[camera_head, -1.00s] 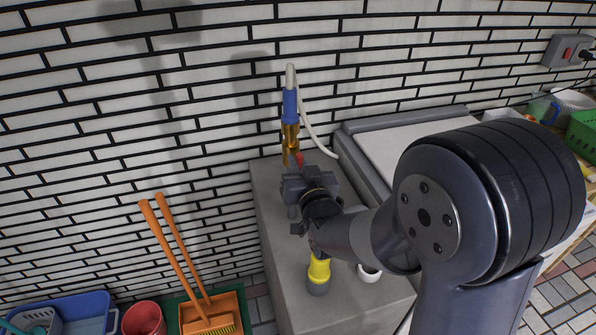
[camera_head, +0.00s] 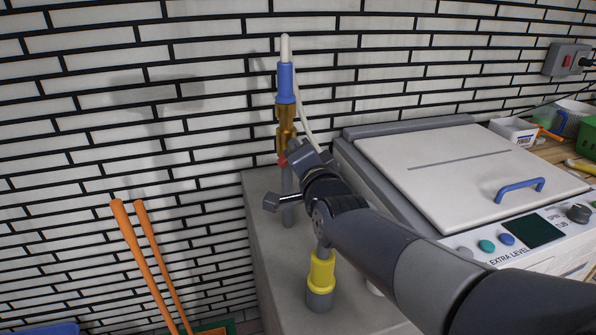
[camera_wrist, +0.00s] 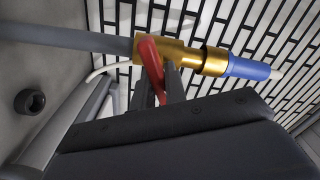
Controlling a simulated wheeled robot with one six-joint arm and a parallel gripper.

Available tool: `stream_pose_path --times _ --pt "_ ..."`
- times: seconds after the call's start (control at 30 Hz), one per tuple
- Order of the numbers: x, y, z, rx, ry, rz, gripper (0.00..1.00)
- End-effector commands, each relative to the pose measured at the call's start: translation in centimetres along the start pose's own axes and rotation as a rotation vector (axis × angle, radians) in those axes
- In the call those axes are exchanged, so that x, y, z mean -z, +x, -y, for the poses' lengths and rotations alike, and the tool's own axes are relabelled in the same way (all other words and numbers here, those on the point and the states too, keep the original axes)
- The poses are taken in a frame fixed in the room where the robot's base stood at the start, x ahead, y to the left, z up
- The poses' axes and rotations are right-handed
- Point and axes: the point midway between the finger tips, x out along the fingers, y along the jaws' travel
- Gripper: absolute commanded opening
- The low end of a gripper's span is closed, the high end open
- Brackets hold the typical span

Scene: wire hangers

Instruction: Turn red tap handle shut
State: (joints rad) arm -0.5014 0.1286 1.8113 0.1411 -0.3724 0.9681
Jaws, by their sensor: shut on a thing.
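The brass tap (camera_head: 285,122) stands on a grey pipe at the back of the grey counter, with a blue hose connector (camera_head: 286,83) above it. Its red handle (camera_wrist: 151,62) shows in the wrist view, slanting from the brass body down to between my fingers. In the head view only a small red bit (camera_head: 282,161) shows beside my gripper (camera_head: 292,174). My gripper is shut on the handle, with its dark fingers (camera_wrist: 160,88) on either side of it. The handle's gripped end is partly hidden.
A washing machine (camera_head: 440,165) with a white lid stands right of the counter. A yellow and grey fitting (camera_head: 321,272) stands on the counter under my arm. Two orange broom sticks (camera_head: 140,250) lean at the left wall. A white hose (camera_head: 308,130) runs behind the tap.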

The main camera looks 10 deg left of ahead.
Motion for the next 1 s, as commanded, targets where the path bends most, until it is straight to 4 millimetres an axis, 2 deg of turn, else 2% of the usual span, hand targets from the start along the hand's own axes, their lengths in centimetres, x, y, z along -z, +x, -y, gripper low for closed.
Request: stream_pose_path --times 0.03,0.5,1.0 --pt "-0.28 0.00 -0.66 0.004 0.045 -0.003 0.00" --pt "-0.21 0.02 -0.70 0.003 0.387 -0.001 0.00" --pt "-0.12 0.04 -0.51 0.000 0.489 0.000 0.00"
